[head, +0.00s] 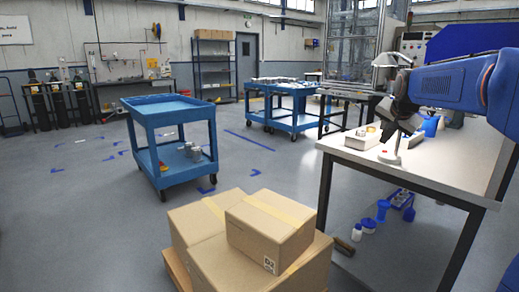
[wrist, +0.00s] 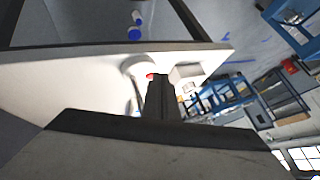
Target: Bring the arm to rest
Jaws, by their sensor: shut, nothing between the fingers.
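My blue arm reaches in from the right of the head view. My gripper (head: 388,131), dark and shut with nothing in it, hangs over the left part of the white-topped workbench (head: 468,163). In the wrist view, my shut fingers (wrist: 160,82) point toward the bench edge, and the bench top (wrist: 60,80) lies beyond them. A white stand with a round base (head: 390,157) is below the gripper. A small red part (wrist: 150,76) shows by the fingertips. Whether the fingers touch anything there is hard to tell.
A pale box with metal parts (head: 362,138) sits near the bench's left edge. Blue items (head: 430,126) lie farther back. Cardboard boxes (head: 268,232) stand in front left of the bench. A blue cart (head: 170,112) stands on the open floor at left.

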